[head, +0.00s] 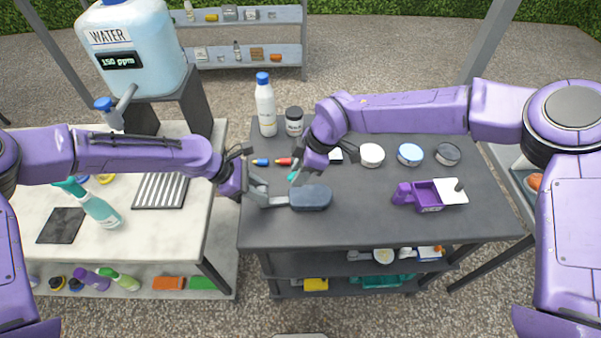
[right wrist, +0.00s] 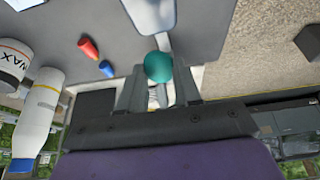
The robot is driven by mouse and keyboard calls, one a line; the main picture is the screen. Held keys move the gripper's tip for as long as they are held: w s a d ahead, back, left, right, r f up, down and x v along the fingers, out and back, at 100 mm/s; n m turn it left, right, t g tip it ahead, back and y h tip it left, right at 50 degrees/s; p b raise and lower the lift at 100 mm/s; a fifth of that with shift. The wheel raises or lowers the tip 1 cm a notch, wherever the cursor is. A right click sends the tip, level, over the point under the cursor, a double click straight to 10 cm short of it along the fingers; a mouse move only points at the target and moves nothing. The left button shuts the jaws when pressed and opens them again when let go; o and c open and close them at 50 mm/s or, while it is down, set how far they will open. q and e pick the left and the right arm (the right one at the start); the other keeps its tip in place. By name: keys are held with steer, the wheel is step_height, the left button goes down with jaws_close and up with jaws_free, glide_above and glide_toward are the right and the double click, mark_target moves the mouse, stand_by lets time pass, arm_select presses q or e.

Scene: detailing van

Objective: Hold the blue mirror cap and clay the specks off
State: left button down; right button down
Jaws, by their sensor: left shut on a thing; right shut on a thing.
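The blue mirror cap (head: 311,197) is a dark blue-grey rounded shell over the front left of the dark table. My left gripper (head: 268,198) is shut on its left end. My right gripper (head: 299,174) is just behind the cap and shut on a teal clay ball (right wrist: 158,67), which also shows as a small teal bit in the head view (head: 293,177). In the right wrist view the ball sits between the fingertips, close to a pale rounded edge that looks like the cap (right wrist: 150,14). I cannot make out specks or whether the clay touches the cap.
The table's front middle is clear.

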arm_select(q)
steer(key=shift+a+f, duration=0.1)
steer(key=shift+f, duration=0.05)
steer(key=c, duration=0.8)
jaws_free()
steer(key=shift+o, duration=0.3)
steer(key=shift+w, duration=0.1)
steer(key=v, duration=1.2)
steer(key=shift+w, duration=0.1)
